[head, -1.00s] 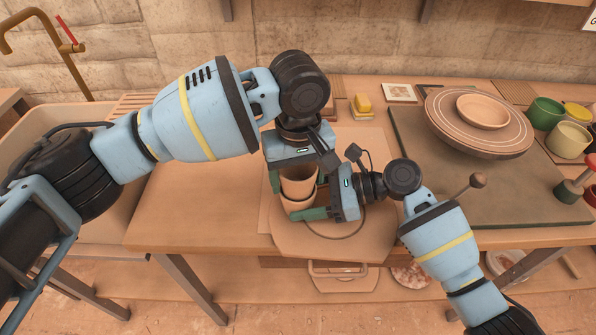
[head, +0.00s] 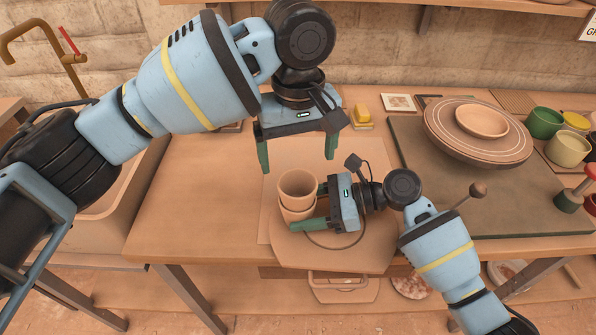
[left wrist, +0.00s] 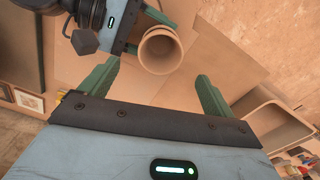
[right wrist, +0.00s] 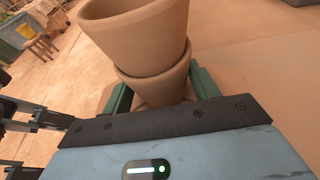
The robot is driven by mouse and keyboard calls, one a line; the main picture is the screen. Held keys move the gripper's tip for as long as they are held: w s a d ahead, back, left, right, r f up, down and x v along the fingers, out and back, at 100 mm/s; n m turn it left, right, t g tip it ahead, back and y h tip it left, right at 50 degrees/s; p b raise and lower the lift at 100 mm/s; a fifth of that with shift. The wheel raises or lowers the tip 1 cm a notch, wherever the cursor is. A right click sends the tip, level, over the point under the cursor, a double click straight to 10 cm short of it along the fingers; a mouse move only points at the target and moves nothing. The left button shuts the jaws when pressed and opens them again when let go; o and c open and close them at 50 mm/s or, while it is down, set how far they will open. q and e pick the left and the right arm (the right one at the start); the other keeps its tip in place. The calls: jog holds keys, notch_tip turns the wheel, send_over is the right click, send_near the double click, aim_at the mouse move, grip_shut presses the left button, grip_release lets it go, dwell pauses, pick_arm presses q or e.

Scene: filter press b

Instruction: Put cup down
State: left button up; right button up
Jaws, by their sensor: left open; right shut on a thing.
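Two tan clay cups are stacked, the upper cup (head: 297,185) sitting in the mouth of the lower cup (head: 297,213). The upper cup (right wrist: 140,38) and lower cup (right wrist: 160,82) fill the upper middle of the right wrist view. My right gripper (head: 307,207) is shut on the lower cup, its fingers on either side. My left gripper (head: 297,163) is open and empty, above and behind the cups and apart from them. In the left wrist view the upper cup's open rim (left wrist: 160,50) shows beyond the spread fingers. Whether the lower cup touches the board is hard to tell.
A round-ended board (head: 345,258) lies under the cups at the table's front edge. A dark mat (head: 420,185) with a large plate (head: 445,140) and bowl (head: 483,121) is to the right. Colored cups (head: 568,148) stand far right. The table (head: 195,195) left of the cups is clear.

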pick_arm(q)
jog(key=shift+r, duration=2.3)
pick_arm(e)
jog(key=o, duration=0.8)
jog(key=shift+o, duration=0.2)
jog(key=shift+d, duration=0.1)
jog(key=v, duration=0.7)
jog(key=shift+d+r, duration=0.1)
jog(key=shift+d, duration=0.05)
